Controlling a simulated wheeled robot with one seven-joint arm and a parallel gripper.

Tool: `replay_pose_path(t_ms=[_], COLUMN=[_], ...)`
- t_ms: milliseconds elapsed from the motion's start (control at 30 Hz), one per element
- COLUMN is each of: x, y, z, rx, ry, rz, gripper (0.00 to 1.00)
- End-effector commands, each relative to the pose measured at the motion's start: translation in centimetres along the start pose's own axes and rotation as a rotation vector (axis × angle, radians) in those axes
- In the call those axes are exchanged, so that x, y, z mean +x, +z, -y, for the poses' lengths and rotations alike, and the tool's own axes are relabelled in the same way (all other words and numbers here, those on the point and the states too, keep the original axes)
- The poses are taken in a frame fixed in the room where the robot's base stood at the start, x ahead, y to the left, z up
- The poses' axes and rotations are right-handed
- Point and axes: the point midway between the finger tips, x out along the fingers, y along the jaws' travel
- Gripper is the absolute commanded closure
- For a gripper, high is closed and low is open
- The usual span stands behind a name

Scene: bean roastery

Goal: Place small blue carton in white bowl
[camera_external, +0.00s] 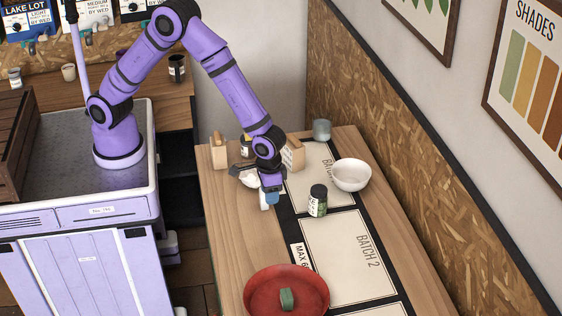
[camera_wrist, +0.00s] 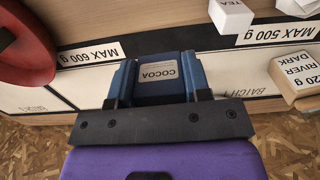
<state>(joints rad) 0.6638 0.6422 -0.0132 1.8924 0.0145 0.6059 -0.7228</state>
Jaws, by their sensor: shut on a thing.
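My gripper (camera_external: 270,190) is over the wooden table and shut on a small blue carton (camera_wrist: 160,72) labelled COCOA. In the wrist view the carton sits between the two fingers. In the external view only a little of the blue carton (camera_external: 272,198) shows below the gripper; its height above the table is hard to tell. The white bowl (camera_external: 352,175) stands upright to the right of my gripper, near the wall side of the table, and looks empty. The bowl is not in the wrist view.
A dark jar with a green label (camera_external: 318,200) stands between my gripper and the bowl. A white carton (camera_wrist: 231,16) and a tan box (camera_wrist: 296,76) are near the gripper. A red tray (camera_external: 250,299) holds a green carton (camera_external: 287,299). A grey cup (camera_external: 322,130) stands behind.

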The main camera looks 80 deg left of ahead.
Motion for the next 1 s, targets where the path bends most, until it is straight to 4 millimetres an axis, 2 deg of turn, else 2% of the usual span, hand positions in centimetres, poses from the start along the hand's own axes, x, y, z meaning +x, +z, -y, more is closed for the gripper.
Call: replay_pose_path(t_ms=[33, 200, 433, 467, 767, 867, 1000], x=[-1.4, -4.7, -8.7, -8.8, -8.7, -8.7, -8.6], y=[0.0, 0.0, 0.0, -0.4, -6.2, -8.5, -12.9], z=[0.0, 0.0, 0.0, 0.0, 0.6, 1.0, 2.2], rx=[0.000, 0.000, 0.000, -0.002, 0.004, 0.006, 0.008], ry=[0.003, 0.002, 0.002, 0.000, 0.000, 0.000, 0.000], rz=[-0.003, -0.002, -0.002, 0.000, 0.001, 0.001, 0.000], gripper=[0.79, 0.79, 0.79, 0.79, 0.79, 0.79, 0.79])
